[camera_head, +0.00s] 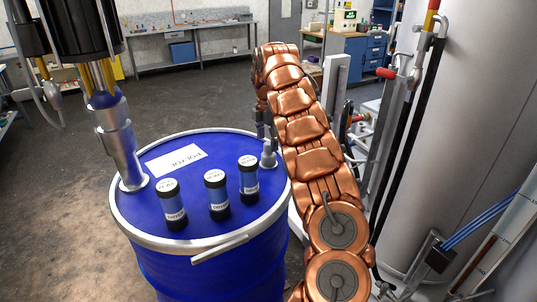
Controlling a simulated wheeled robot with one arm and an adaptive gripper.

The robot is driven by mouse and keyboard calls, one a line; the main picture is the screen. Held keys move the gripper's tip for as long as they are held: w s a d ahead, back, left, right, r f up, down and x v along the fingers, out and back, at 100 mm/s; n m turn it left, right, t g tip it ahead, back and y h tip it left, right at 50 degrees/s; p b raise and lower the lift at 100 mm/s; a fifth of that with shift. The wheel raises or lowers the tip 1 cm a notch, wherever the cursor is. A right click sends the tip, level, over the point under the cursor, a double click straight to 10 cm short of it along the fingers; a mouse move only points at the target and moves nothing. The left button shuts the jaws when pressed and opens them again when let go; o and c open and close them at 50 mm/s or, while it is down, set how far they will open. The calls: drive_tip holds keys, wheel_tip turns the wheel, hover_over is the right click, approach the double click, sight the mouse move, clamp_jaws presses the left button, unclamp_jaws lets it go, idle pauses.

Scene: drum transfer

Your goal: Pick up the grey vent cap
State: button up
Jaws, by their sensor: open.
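The grey vent cap (268,156) stands upright on the lid of the blue drum (190,250), near its right rim. My copper-coloured arm reaches up and over on the right. My gripper (264,128) hangs down at its far end, just above the vent cap, with its dark fingers partly hidden behind the arm. It is open. Whether the fingertips are level with the top of the cap or still above it is hard to tell. Nothing shows held.
Three black-and-blue labelled bottles (217,194) stand on the lid, left of the cap. A silver pump tube (122,150) rises from the lid's left side. A white label (175,160) lies on the lid. A large pale tank (465,130) with pipes stands at the right.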

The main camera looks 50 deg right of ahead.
sight(268, 151)
drive_tip(key=shift+s+d+f+p, duration=0.1)
drive_tip(key=shift+d+f+p, duration=0.1)
drive_tip(key=shift+f+p, duration=1.25)
drive_tip(key=shift+f, duration=1.05)
drive_tip(key=c, duration=1.3)
drive_tip(key=shift+r, duration=0.15)
